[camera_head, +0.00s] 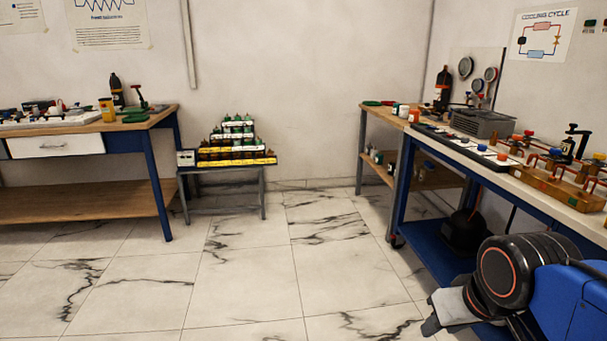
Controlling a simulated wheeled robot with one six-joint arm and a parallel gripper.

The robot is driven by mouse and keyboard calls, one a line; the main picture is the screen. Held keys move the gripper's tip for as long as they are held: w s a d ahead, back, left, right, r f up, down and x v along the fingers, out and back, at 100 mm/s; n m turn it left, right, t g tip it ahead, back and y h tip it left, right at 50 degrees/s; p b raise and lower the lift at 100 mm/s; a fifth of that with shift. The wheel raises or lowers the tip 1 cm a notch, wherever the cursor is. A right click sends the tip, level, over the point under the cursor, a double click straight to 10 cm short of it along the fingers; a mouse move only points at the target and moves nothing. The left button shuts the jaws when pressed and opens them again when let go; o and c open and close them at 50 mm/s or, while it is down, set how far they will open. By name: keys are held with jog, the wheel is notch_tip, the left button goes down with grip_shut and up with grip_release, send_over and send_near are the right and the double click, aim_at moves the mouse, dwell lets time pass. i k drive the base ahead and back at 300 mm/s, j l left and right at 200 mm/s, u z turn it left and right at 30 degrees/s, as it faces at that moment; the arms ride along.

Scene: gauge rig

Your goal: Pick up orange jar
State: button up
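An orange-yellow jar (107,109) stands upright on the left workbench (155,119), near its right end. A smaller orange-red item (413,116) stands on the right side's bench beside a white jar (404,111); it is too small to tell whether it is a jar. My gripper (437,318) is low at the bottom right, in front of the right bench and far from both. Only part of it shows, and I cannot tell whether its fingers are apart. I see nothing held in it.
A dark bottle (116,90) and a red-handled tool (138,97) stand close to the orange-yellow jar. A small stand (222,167) with tiered bottles is between the benches. The right bench (480,160) carries gauges and manifolds. The marble floor (250,270) in the middle is clear.

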aim_at(414, 118)
jog(key=i+u, duration=0.1)
jog(key=i, duration=1.6)
